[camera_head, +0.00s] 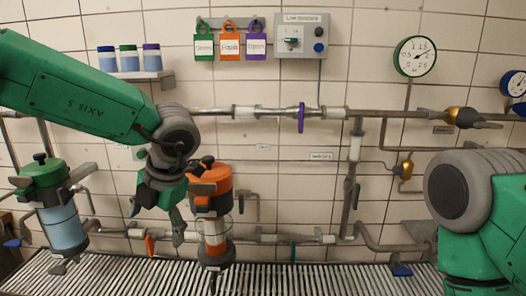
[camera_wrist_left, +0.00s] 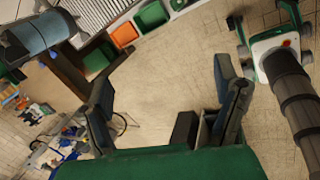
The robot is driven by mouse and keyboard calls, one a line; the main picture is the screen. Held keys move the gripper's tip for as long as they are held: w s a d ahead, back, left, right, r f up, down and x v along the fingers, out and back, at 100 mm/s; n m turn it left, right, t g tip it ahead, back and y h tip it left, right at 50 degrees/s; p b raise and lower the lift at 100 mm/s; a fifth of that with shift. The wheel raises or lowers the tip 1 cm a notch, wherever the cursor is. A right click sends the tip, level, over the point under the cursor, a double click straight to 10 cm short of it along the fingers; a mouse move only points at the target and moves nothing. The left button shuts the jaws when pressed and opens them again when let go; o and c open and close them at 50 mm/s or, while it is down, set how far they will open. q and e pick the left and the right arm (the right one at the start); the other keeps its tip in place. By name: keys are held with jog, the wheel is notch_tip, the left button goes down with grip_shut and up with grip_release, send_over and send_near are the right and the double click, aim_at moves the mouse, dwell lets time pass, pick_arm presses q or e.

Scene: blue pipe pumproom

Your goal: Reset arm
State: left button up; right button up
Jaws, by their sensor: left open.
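My left arm enters the head view from the left and bends down at its grey joint. My left gripper (camera_head: 160,207) hangs below that joint, with its fingers pointing downward. It is just left of an orange-topped canister (camera_head: 211,190); I cannot tell whether they touch. In the left wrist view the left gripper (camera_wrist_left: 168,95) has its two dark fingers wide apart, with nothing between them. My right arm shows at the right edge of the head view, bent at a grey joint; its gripper is not in view.
A green-topped canister (camera_head: 60,210) with blue liquid stands at the left. Pipes with a purple valve handle (camera_head: 301,117) cross the tiled wall. A gauge (camera_head: 415,57) and a switch box (camera_head: 302,34) are above. A slatted grate (camera_head: 330,280) runs below. The middle front is clear.

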pick_arm(q)
jog(key=s+a+f+m+t+b, duration=0.25)
jog(key=f+m, duration=0.35)
jog(key=f, duration=0.5)
jog(key=s+a+f+m+t+b, duration=0.1)
jog(key=s+a+f+m+b, duration=0.15)
jog(key=f+m, duration=0.6)
jog(key=s+a+f+m+t+b, duration=0.1)
jog(key=s+a+f+m+b, duration=0.2)
jog(key=f, duration=1)
jog(key=s+f+m+g+h+b, duration=0.2)
jog(key=s+f+m, duration=0.5)
jog(key=s, duration=0.4)
jog(key=s+f+m+g+h+b, duration=0.2)
jog(key=s+f+m, duration=0.4)
jog(key=s, duration=0.6)
jog(key=shift+s+d+f+m+g, duration=0.3)
jog(key=shift+m+g, duration=0.35)
jog(key=shift+m, duration=0.3)
jog(key=shift+w+f, duration=0.1)
jog(key=shift+w, duration=0.1)
